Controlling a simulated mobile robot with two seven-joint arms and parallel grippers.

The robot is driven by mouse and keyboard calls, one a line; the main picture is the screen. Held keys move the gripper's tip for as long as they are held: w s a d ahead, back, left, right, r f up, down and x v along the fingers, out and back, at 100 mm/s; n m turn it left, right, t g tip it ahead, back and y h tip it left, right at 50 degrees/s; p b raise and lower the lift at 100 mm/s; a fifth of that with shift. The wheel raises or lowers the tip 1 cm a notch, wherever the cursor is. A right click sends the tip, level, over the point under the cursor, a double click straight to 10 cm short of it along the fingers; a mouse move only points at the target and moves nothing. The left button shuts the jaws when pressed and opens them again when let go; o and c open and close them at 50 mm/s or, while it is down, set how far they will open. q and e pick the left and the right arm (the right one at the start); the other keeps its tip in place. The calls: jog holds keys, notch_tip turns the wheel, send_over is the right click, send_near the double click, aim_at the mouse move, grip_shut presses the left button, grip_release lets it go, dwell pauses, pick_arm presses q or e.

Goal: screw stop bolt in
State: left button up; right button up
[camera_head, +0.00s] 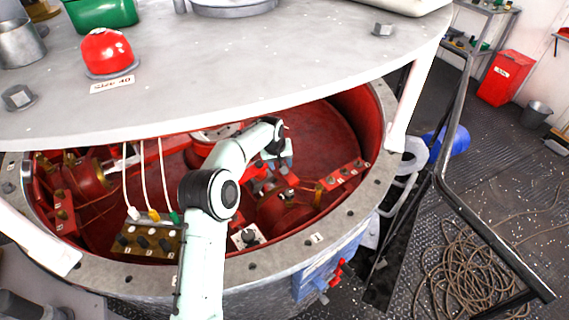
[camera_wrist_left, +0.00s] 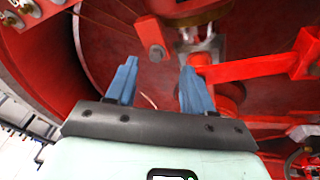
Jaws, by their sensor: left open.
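My left gripper (camera_head: 283,160) is inside the round red housing, at the end of the pale green arm. In the left wrist view its two blue fingers (camera_wrist_left: 155,82) are apart with nothing between them. A grey hex bolt head (camera_wrist_left: 157,53) sits on a red lug beyond the fingers, between their tips in the picture. A shiny metal fitting (camera_wrist_left: 203,38) is beyond the right finger. In the head view a hex bolt head (camera_head: 249,236) sits on a small pale plate by the front rim. I cannot tell which one is the stop bolt. My right gripper is not in view.
The housing's grey bolted rim (camera_head: 318,239) surrounds the opening. A grey round tabletop (camera_head: 230,75) overhangs its far side, carrying a red dome (camera_head: 107,52) and loose nuts. A connector block (camera_head: 150,240) with cables is left of my arm. Coiled rope (camera_head: 462,280) lies on the deck.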

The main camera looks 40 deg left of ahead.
pick_arm(q)
jog(key=w+a+f+m+p, duration=0.1)
jog(key=w+f, duration=0.1)
jog(key=f, duration=0.1)
jog(key=w+a+f+y+p, duration=0.1)
jog(key=w+f, duration=0.1)
jog(key=f, duration=0.1)
jog(key=w+a+f+m+p, duration=0.1)
jog(key=w+f, duration=0.1)
jog(key=f, duration=0.1)
jog(key=shift+f+m+y, duration=0.2)
jog(key=shift+m+y, duration=0.1)
jog(key=shift+d, duration=0.1)
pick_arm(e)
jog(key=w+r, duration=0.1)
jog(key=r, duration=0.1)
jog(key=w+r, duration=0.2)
pick_arm(q)
jog(key=shift+s, duration=0.1)
grip_shut()
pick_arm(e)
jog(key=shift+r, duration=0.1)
